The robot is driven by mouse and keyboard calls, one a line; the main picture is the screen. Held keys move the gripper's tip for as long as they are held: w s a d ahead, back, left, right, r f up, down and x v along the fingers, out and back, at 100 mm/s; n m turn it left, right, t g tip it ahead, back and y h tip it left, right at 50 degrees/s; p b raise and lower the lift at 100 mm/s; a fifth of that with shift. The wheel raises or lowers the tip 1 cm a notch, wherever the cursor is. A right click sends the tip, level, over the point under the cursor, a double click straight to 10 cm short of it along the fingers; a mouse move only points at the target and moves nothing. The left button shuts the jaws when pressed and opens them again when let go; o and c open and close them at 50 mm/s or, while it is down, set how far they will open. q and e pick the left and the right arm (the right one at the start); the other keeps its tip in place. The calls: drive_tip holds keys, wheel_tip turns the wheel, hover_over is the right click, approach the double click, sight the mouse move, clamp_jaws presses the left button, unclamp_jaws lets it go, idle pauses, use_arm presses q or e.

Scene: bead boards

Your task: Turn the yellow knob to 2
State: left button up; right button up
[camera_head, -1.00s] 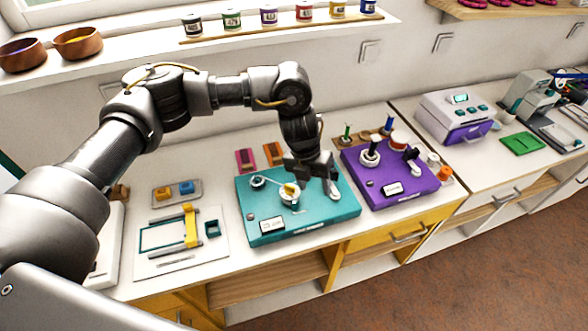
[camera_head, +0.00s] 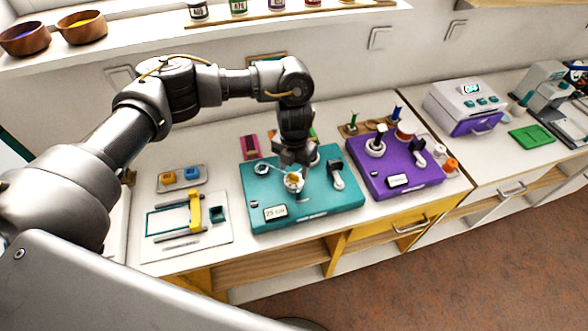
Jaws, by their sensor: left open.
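The yellow knob (camera_head: 293,178) sits in a white round dial on the teal board (camera_head: 326,210), near the board's middle. My left gripper (camera_head: 291,163) is open and points down just above and behind the knob. It partly hides the dial's back side. I cannot tell whether the fingers touch the knob, and the dial's numbers are too small to read. A small label display (camera_head: 275,213) at the board's front left shows a number like 25. My right gripper is not in view.
A purple board (camera_head: 409,180) with a black-handled part stands to the right. A white frame tool with a yellow bar (camera_head: 194,212) lies to the left. A white machine (camera_head: 462,105) stands further right.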

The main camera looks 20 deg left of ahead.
sight(294, 178)
use_arm(q)
drive_tip(key=shift+f, duration=1.15)
drive_tip(key=c, duration=1)
